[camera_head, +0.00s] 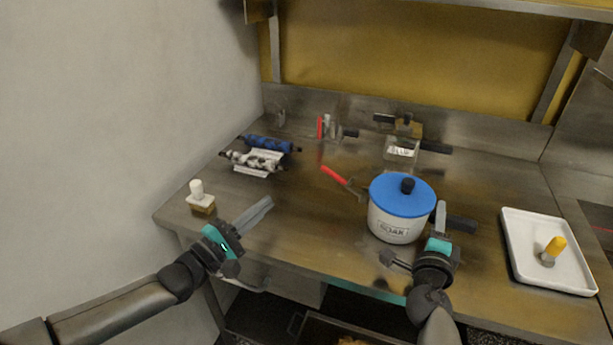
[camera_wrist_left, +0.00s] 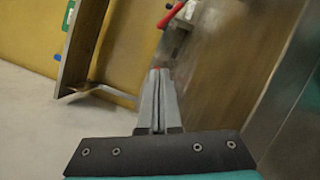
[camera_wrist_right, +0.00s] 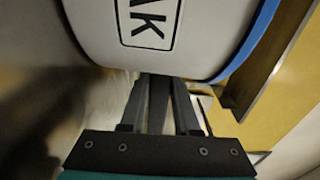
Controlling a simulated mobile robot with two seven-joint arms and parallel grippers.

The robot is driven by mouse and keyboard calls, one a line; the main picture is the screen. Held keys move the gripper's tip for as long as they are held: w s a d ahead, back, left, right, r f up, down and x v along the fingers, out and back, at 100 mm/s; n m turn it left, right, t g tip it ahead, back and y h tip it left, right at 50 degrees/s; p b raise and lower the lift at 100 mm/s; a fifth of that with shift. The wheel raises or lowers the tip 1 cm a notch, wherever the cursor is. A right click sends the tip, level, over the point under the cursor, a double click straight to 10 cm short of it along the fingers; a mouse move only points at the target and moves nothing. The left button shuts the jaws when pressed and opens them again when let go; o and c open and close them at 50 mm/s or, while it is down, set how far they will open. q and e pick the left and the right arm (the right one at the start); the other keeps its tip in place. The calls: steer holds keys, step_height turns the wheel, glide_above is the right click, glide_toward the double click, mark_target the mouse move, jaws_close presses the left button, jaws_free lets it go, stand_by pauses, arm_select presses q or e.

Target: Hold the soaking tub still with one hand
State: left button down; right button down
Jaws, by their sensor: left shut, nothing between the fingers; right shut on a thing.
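The soaking tub (camera_head: 393,226) is a white round pot marked SOAK, upright on the steel bench, with a blue lid (camera_head: 402,191) and black knob. A dark side handle (camera_head: 459,224) sticks out on its right. My right gripper (camera_head: 440,208) is at the tub's right side, shut on the dark handle. In the right wrist view, the tub wall (camera_wrist_right: 175,30) fills the top and the fingers (camera_wrist_right: 158,85) close around a dark bar just under it. My left gripper (camera_head: 268,202) is shut and empty over the bench's front left, apart from the tub; its closed fingers (camera_wrist_left: 158,75) show in the left wrist view.
A white tray (camera_head: 520,255) with a yellow-handled tool (camera_head: 553,250) is at the right. A red-handled tool (camera_head: 335,174) lies left of the tub. Rollers on a rack (camera_head: 258,160) and a white-topped block (camera_head: 201,200) stand at left. A labelled clear container (camera_head: 401,150) is behind.

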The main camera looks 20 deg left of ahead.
arm_select(q)
steer(key=x, duration=0.8)
steer(key=shift+w+d, duration=0.1)
steer(key=shift+w, duration=0.05)
steer(key=d, duration=0.1)
steer(key=w+d+r, duration=0.1)
steer(key=shift+w+d+r, duration=0.1)
steer(key=shift+w+d, duration=0.2)
steer(key=shift+d, duration=0.05)
steer(key=shift+w+d+r, duration=0.2)
steer(key=shift+d, duration=0.15)
steer(key=shift+d+r+m+g, duration=0.25)
steer(key=shift+r+m+g, duration=0.05)
steer(key=shift+r+m, duration=0.4)
steer(key=d+r+m+g+y, duration=0.1)
steer(key=d+r+m+g, duration=0.1)
steer(key=d+r+m, duration=0.5)
steer(key=d+m, duration=0.1)
steer(key=m, duration=0.1)
steer(key=shift+s+d+m+g, duration=0.2)
steer(key=shift+s+m+g, duration=0.1)
steer(key=shift+a+r, duration=0.1)
